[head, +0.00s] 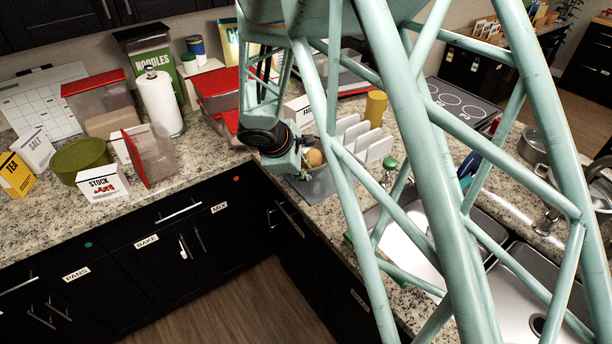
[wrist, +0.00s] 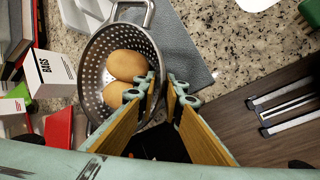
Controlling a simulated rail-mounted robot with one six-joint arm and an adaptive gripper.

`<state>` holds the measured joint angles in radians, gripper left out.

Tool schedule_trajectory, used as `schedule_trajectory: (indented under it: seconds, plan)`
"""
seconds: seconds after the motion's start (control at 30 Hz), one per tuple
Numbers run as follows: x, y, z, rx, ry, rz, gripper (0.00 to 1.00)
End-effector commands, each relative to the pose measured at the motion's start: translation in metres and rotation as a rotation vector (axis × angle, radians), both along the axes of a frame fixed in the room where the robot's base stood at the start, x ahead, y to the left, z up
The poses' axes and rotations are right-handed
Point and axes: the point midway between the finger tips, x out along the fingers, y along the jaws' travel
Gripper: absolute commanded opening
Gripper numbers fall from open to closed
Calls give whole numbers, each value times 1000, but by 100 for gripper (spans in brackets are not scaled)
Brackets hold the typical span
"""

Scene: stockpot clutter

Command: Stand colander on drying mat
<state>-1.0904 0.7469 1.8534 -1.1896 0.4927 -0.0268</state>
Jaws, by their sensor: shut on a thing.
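The metal colander (wrist: 97,55) with round holes fills the upper left of the wrist view, and two brown potato-like items (wrist: 126,65) lie inside it. My gripper (wrist: 164,80) is shut on the colander's near right rim. The grey drying mat (wrist: 186,55) shows to the right of the colander, which overlaps part of it from above; I cannot tell whether they touch. In the head view, my gripper (head: 304,146) is beside the colander, mostly hidden by my arm, with one brown item (head: 314,157) visible. The mat (head: 320,186) shows at the counter's front edge.
A white BAGS box (wrist: 55,73) stands close left of the colander. White plates in a rack (head: 362,140), a yellow cylinder (head: 376,105) and red-lidded containers (head: 215,85) stand behind. The sink (head: 412,235) lies right. The counter's edge drops to dark cabinets (head: 290,225).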

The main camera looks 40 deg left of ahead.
Motion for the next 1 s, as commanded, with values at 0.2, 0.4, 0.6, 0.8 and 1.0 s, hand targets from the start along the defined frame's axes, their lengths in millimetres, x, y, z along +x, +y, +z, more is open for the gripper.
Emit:
schedule_trajectory:
  seconds: [0.2,0.4,0.6,0.8,1.0]
  plan:
    - [-4,5,-17,2,-1,7,0]
    - [-5,5,-17,2,-2,8,0]
    - [-5,5,-18,2,-2,8,0]
    - [-5,5,-21,1,-1,8,11]
    - [-5,5,-21,1,-1,8,23]
